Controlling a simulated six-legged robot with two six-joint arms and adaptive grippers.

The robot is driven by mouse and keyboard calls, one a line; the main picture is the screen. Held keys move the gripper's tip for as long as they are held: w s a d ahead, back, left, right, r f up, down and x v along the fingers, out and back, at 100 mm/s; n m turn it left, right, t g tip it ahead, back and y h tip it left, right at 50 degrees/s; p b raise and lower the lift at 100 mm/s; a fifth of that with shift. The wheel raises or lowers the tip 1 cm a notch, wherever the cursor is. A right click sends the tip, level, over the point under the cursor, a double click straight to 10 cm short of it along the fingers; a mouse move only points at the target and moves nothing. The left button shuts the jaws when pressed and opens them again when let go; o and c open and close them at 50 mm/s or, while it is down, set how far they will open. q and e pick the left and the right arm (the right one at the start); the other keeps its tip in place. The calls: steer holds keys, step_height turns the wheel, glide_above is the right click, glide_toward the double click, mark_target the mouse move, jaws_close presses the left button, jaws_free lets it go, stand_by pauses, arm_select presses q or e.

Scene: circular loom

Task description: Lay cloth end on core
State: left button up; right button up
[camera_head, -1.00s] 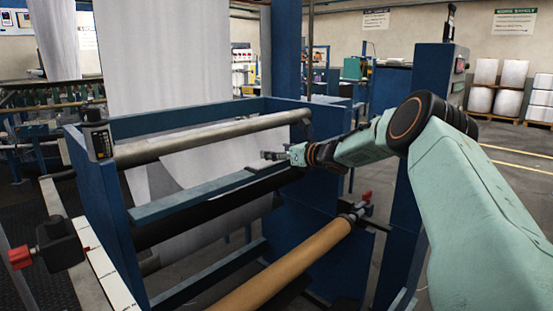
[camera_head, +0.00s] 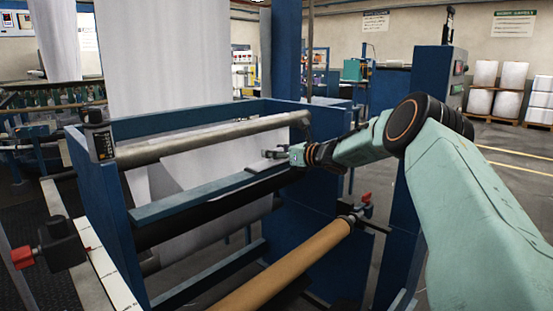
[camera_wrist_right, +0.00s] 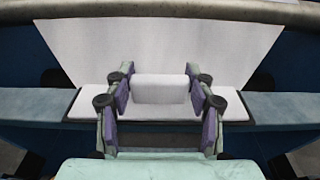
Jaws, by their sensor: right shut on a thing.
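The brown cardboard core (camera_head: 285,268) lies across the frame low in the head view, nearest to me. The white cloth (camera_head: 205,160) hangs behind the front blue bar and continues below it. In the right wrist view, the cloth (camera_wrist_right: 160,45) spreads beyond my fingers. My right gripper (camera_head: 270,154) is above the blue bar, higher and farther back than the core, apart from it. In the right wrist view, its fingers (camera_wrist_right: 160,90) are shut on the sides of a white folded cloth end (camera_wrist_right: 160,89). My left gripper is not in view.
A grey metal roller (camera_head: 215,138) runs behind and above the blue bar (camera_head: 185,203). A black roller (camera_head: 210,212) lies between bar and core. A red-tipped holder (camera_head: 365,202) stands at the core's right end. A blue post (camera_head: 432,80) rises at right.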

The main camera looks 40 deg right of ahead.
mark_target(276, 149)
steer(key=shift+r+p, duration=0.3)
steer(key=shift+p, duration=0.15)
steer(key=shift+r+p, duration=1.4)
steer(key=shift+r, duration=0.3)
steer(key=shift+w+f, duration=0.1)
steer(key=shift+f, duration=0.05)
steer(key=shift+a, duration=0.1)
